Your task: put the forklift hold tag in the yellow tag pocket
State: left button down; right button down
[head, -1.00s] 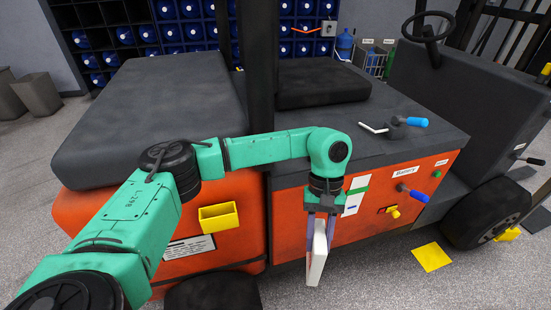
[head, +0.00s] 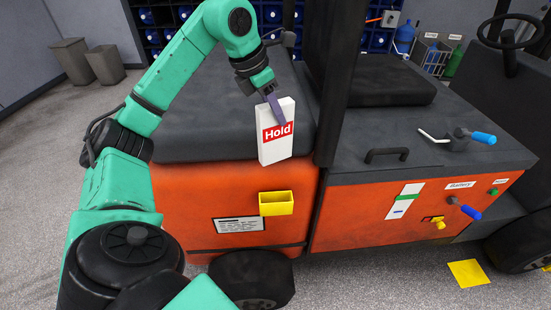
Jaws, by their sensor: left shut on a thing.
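The forklift hold tag (head: 274,150) is a white slab with a red band reading "Hold", its face turned to the head camera. My left gripper (head: 270,101) is shut on the tag's upper edge, and the tag hangs slightly tilted. The yellow tag pocket (head: 276,204) is fixed to the orange side panel of the forklift, with its open top showing. In the picture the tag is directly above the pocket, apart from it, in front of the black seat block's edge. My right gripper is not in view.
A white label plate (head: 239,225) is left of the pocket. A black upright post (head: 330,90) stands right of the tag. The battery panel has a blue-handled lever (head: 466,208) and a yellow knob (head: 438,224). A yellow square (head: 468,273) lies on the floor.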

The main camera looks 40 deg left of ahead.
pick_arm(q)
notch_tip(320, 180, down, 17)
jog(key=b, duration=0.4)
jog(key=shift+r, duration=0.2)
jog(key=shift+w, duration=0.1)
jog(key=shift+d+f+b, duration=0.1)
jog(key=shift+f+b, duration=0.2)
jog(key=shift+b, duration=0.15)
jog(key=c, duration=0.6)
grip_release()
jog(key=shift+r, duration=0.2)
